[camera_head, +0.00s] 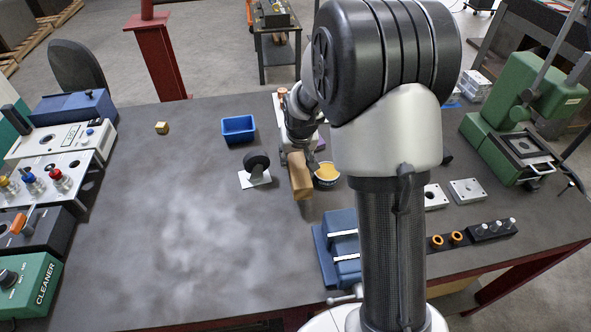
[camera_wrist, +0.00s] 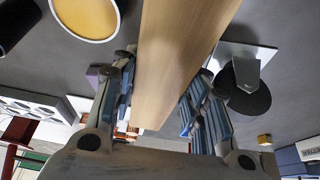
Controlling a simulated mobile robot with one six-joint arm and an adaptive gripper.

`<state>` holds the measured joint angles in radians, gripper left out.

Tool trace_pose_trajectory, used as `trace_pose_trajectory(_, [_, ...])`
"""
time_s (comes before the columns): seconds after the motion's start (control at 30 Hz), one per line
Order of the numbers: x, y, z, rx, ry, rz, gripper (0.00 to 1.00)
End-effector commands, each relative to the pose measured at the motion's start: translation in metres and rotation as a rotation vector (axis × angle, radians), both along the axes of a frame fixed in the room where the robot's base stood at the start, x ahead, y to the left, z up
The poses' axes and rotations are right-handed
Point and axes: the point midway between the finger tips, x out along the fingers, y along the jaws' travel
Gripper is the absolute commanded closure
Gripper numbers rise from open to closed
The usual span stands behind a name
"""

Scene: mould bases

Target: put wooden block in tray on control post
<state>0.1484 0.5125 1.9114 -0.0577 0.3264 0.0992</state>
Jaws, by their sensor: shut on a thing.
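My gripper (camera_head: 297,147) is shut on a wooden block (camera_head: 300,176), a long tan piece, near the middle of the table. In the wrist view the wooden block (camera_wrist: 180,55) runs between the two fingers (camera_wrist: 158,110) and out past them. I cannot tell whether its lower end touches the table. A small blue open-topped tray (camera_head: 238,139) stands on the table left of the gripper and looks empty. A red post (camera_head: 162,62) stands behind the table at the left; I cannot tell whether it is the control post.
A caster wheel (camera_head: 256,163) lies just left of the block, and a cup with yellow contents (camera_head: 327,172) stands close on its right. A small yellow cube (camera_head: 161,128) lies farther left. A blue vise (camera_head: 340,246) is in front. The left-front tabletop is clear.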

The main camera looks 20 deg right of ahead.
Motion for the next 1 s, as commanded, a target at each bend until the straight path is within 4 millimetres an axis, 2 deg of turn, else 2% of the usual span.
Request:
trace_pose_trajectory(0.13, [0.000, 0.000, -0.013, 0.000, -0.001, 0.000, 0.92])
trace_pose_trajectory(0.33, [0.000, 0.000, -0.043, 0.000, 0.000, 0.001, 0.92])
trace_pose_trajectory(0.73, [0.001, 0.000, -0.047, 0.000, -0.002, 0.000, 0.92])
trace_pose_trajectory(0.77, [0.000, 0.000, -0.046, 0.000, -0.001, 0.000, 0.57])
trace_pose_trajectory(1.0, [0.000, 0.000, -0.046, 0.000, -0.001, 0.000, 0.41])
